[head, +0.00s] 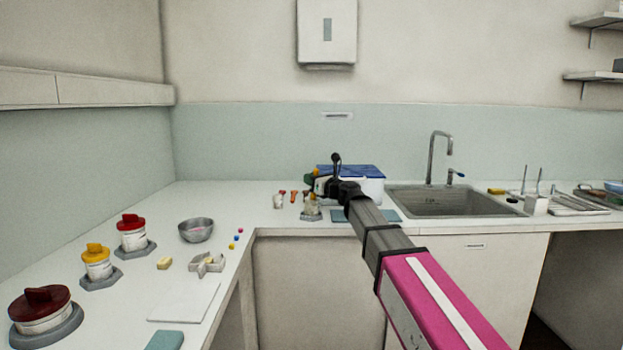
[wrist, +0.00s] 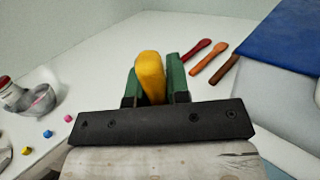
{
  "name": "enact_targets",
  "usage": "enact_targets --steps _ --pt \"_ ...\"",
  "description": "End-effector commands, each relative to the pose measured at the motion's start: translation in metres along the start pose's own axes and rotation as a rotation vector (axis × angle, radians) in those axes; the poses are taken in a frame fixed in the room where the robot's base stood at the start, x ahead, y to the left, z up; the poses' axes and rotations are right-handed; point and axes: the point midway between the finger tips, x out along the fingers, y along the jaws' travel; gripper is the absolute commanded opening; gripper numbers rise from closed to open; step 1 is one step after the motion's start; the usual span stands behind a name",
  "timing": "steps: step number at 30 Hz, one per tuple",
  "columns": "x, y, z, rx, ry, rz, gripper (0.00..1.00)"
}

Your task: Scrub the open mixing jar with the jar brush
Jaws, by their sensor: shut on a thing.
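My gripper (head: 318,181) is over the back counter, left of the sink. In the wrist view, its green fingers (wrist: 158,82) are shut on a rounded yellow handle (wrist: 150,75), apparently that of the jar brush. The brush's bristle end is hidden in both views. A small jar on a grey base (head: 311,213) stands on the counter just below my gripper, apparently the open mixing jar. Its mouth is too small and covered to make out, and I cannot tell whether the brush is inside it.
A blue-lidded white box (head: 372,189) stands close behind my gripper, and the sink (head: 450,204) is to the right. Red and orange handles (wrist: 192,60) lie nearby. On the left counter are a metal bowl (head: 196,230) and lidded jars (head: 132,238) on grey bases.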

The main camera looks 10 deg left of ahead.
Motion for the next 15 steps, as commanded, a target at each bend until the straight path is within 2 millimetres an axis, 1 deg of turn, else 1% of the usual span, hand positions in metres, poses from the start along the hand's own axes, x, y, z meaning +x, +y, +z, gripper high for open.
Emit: enact_targets --steps 10,15 --pt "0.0000 0.0000 0.0004 0.000 0.000 0.000 0.00" --pt "0.0009 0.0001 0.0062 -0.001 -0.001 0.000 0.00"
